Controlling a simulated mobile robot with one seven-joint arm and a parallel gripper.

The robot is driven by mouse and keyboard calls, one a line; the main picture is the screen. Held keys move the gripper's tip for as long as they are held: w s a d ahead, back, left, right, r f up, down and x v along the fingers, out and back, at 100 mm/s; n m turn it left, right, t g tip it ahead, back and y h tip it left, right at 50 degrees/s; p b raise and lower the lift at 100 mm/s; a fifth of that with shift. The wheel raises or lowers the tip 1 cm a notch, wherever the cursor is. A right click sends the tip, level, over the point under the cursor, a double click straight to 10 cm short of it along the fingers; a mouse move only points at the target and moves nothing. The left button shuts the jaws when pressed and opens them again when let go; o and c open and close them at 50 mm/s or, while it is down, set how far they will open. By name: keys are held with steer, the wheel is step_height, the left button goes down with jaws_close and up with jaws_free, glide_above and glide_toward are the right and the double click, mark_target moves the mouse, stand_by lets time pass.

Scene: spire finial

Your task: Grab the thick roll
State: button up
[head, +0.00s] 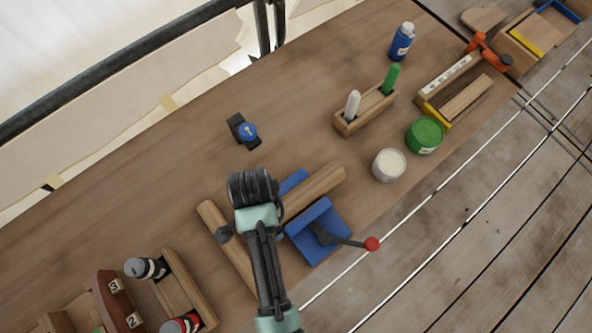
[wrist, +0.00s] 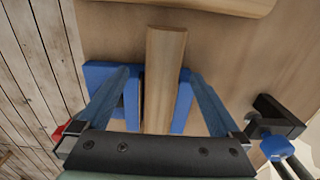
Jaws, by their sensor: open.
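A wooden roll (head: 322,185) lies between the blue jaws of a vise (head: 322,228) that has a red-tipped handle. A second wooden roll (head: 228,245) lies loose to its left, partly behind my arm. I cannot tell for sure which roll is the thick one. In the wrist view, my gripper (wrist: 161,78) is open, its fingers apart on either side of the roll in the vise (wrist: 165,75). The fingers overlap the blue vise jaws (wrist: 100,75) in this view. Contact with the roll does not show. The other roll crosses the top edge (wrist: 220,5).
A black clamp with a blue knob (head: 247,132) stands close behind. A cream can (head: 389,165), a green can (head: 425,135) and a marker block (head: 362,112) are to the right. Wooden holders (head: 178,285) stand at lower left. The table's upper left middle is clear.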

steer(key=shift+w+a+f+p, duration=0.15)
steer(key=shift+f+p, duration=0.1)
steer(key=shift+f, duration=1.1)
steer(key=shift+s+a+f+p, duration=0.1)
steer(key=shift+a+f+p, duration=0.1)
steer(key=shift+f, duration=1.15)
steer(key=shift+c, duration=0.2)
steer(key=shift+w+d, duration=0.1)
jaws_close()
